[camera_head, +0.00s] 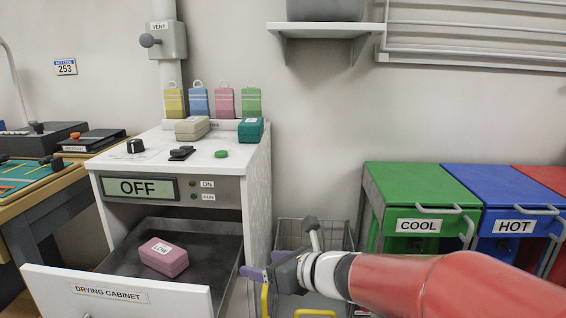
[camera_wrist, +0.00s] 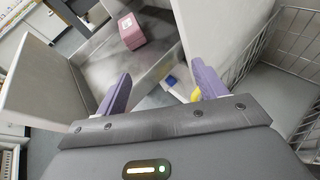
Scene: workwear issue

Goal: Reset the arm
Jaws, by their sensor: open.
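My gripper (camera_head: 262,276) is at the end of my red and white arm, low in front of the right side of the drying cabinet (camera_head: 257,190). In the wrist view my gripper (camera_wrist: 158,95) shows two purple fingers spread apart with nothing held between them. The cabinet's drawer (camera_head: 120,295) is pulled out. A pink block labelled LOW (camera_head: 163,257) lies inside it, and it also shows at the top of the wrist view (camera_wrist: 131,32). The cabinet display (camera_head: 138,188) reads OFF.
A wire basket (camera_head: 290,232) stands right of the cabinet, behind my gripper. Green COOL (camera_head: 420,190) and blue HOT (camera_head: 510,190) bins stand at the right. A beige block (camera_head: 192,128) and a teal block (camera_head: 251,130) sit on the cabinet top. A workbench (camera_head: 45,190) is at the left.

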